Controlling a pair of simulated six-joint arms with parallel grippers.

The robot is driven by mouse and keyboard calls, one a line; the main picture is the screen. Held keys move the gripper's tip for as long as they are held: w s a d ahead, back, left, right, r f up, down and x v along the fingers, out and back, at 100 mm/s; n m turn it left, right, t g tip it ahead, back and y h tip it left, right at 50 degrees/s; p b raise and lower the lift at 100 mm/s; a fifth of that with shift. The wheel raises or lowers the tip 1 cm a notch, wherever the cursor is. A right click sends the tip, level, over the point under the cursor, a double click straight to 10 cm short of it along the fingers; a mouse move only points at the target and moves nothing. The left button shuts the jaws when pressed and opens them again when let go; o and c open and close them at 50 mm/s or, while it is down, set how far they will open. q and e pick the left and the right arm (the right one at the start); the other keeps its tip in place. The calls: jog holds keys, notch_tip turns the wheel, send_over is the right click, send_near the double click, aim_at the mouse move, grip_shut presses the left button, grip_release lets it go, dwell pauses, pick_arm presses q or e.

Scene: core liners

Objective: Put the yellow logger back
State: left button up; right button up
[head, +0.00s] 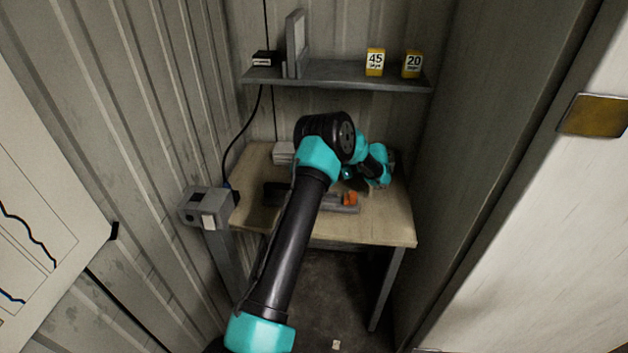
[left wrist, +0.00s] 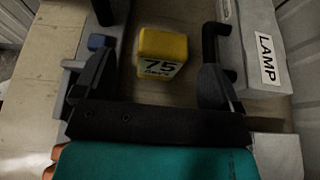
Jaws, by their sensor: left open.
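The yellow logger (left wrist: 162,52), a small block with a white label reading 75, stands on the tabletop in the left wrist view. My left gripper (left wrist: 158,70) is open, with one dark finger to each side of the logger. I cannot tell whether either finger touches it. In the head view my left gripper is at the back right of the table (head: 392,226), where my arm hides the logger. Two similar yellow blocks stand on the wall shelf (head: 340,82), one marked 45 (head: 375,62) and one marked 20 (head: 412,64). My right gripper is not in view.
A grey case labelled LAMP (left wrist: 262,55) lies right of the gripper. A grey fixture with a blue knob (left wrist: 97,41) is close to its left finger. The shelf also holds a grey upright frame (head: 296,42) and a small black block (head: 264,58). A grey box (head: 207,207) stands left of the table.

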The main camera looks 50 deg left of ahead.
pick_arm(q)
jog(key=shift+x, duration=2.6)
jog(key=shift+w, duration=0.15)
jog(key=shift+a, duration=0.1)
jog(key=c, duration=1.1)
jog(key=shift+c, duration=0.2)
jog(key=shift+r, duration=0.1)
notch_tip(320, 180, up, 10)
jog(key=shift+f, duration=0.1)
